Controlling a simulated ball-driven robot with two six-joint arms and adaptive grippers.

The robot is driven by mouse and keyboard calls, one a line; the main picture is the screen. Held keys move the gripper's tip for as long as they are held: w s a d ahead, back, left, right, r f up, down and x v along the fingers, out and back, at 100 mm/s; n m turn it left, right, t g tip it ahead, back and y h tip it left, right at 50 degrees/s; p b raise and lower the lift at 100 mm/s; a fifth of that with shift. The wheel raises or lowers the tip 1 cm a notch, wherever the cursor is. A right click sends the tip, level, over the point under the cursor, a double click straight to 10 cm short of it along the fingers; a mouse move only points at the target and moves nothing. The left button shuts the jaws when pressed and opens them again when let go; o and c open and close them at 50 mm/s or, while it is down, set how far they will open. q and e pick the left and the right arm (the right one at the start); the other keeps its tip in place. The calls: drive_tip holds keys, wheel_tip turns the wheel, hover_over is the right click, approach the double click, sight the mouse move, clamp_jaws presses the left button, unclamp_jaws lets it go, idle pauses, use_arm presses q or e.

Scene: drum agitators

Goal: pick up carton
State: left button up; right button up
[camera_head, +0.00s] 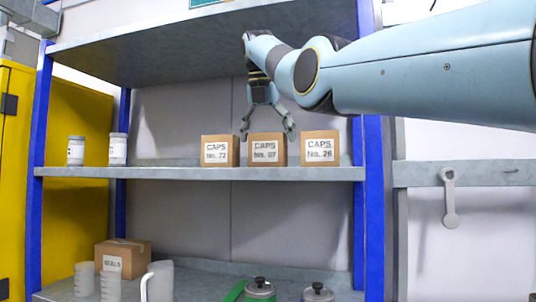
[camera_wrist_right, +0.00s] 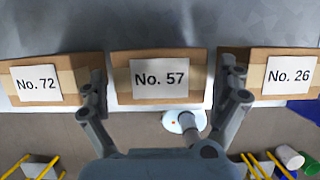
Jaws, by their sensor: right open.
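No. 72 (camera_wrist_right: 85,75) is to the left and No. 26 (camera_wrist_right: 257,75) to the right. My left gripper is not in view.
Neighbouring cartons leave narrow gaps beside No. 57. The upper shelf (camera_head: 150,45) hangs above. Two white jars (camera_head: 76,151) stand at the shelf's left. A blue post (camera_head: 373,220) bounds the right side. A SEALS box (camera_head: 124,256) and several vessels are below.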

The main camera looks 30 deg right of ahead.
drive_tip(key=shift+w+d+f, duration=0.2)
drive_tip(key=shift+w+f, duration=0.05)
drive_tip(key=shift+f, duration=0.3)
drive_tip(key=shift+s, duration=0.1)
drive_tip(key=c, duration=1.1)
drive_tip(key=shift+r, duration=0.1)
drive_tip(key=shift+r, duration=0.1)
